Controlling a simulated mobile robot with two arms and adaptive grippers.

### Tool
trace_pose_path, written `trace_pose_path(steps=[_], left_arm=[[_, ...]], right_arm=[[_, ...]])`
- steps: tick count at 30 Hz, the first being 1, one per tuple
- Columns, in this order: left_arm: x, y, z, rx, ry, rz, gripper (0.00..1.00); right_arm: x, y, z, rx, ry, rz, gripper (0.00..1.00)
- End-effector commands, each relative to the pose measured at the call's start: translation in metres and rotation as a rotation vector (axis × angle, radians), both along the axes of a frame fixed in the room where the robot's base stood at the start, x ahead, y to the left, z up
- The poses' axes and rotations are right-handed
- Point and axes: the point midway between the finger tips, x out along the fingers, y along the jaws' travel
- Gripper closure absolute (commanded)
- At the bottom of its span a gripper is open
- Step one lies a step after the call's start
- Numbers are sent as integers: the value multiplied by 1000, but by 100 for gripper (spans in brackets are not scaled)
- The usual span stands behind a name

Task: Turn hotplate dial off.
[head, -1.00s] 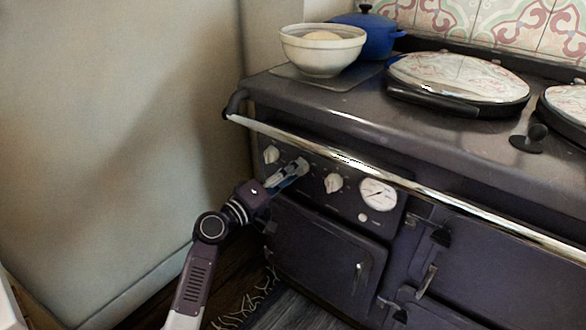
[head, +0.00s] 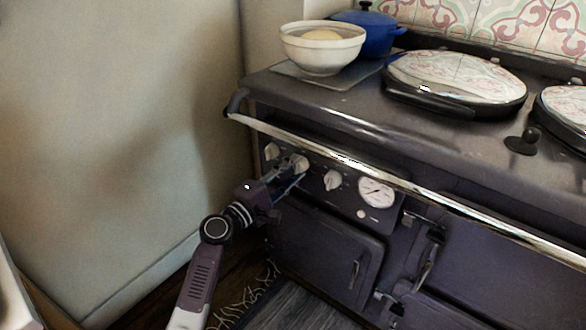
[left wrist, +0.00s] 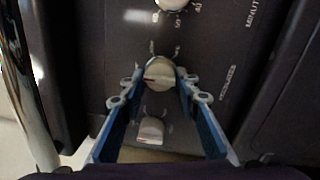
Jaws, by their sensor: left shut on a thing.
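The stove's front panel carries three pale dials in a row. The middle dial (head: 301,163) is between my left gripper's blue fingers (left wrist: 158,92), one finger on each side of it. It also shows in the left wrist view (left wrist: 158,73), its raised bar lying roughly crosswise there. In the head view the left gripper (head: 295,180) reaches the panel from the lower left. The left dial (head: 271,151) and right dial (head: 333,180) stand clear of the fingers. Which dial serves the hotplate cannot be read. My right gripper is not in view.
A shiny rail (head: 345,160) runs along the stove's front edge, above the dials. A round gauge (head: 377,192) is right of them, with oven doors (head: 325,250) below. A white bowl (head: 322,52), a blue pot (head: 372,35) and lidded hotplates (head: 455,78) are on top.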

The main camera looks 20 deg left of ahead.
Motion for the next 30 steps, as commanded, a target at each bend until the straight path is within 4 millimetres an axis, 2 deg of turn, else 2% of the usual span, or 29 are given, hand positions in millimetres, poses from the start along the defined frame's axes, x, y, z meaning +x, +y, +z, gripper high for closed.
trace_pose_path(steps=[13, 14, 18, 26, 30], left_arm=[[0, 1, -4, -10, 9, 1, 95], [0, 1, -4, -10, 9, 1, 68], [0, 0, -3, -10, 8, 1, 54], [0, 0, -1, -9, 5, 0, 54], [-8, 4, -3, -8, 6, 1, 54]], right_arm=[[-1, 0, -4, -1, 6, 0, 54], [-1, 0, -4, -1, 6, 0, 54], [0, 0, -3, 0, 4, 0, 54], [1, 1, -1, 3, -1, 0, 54], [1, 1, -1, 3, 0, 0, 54]])
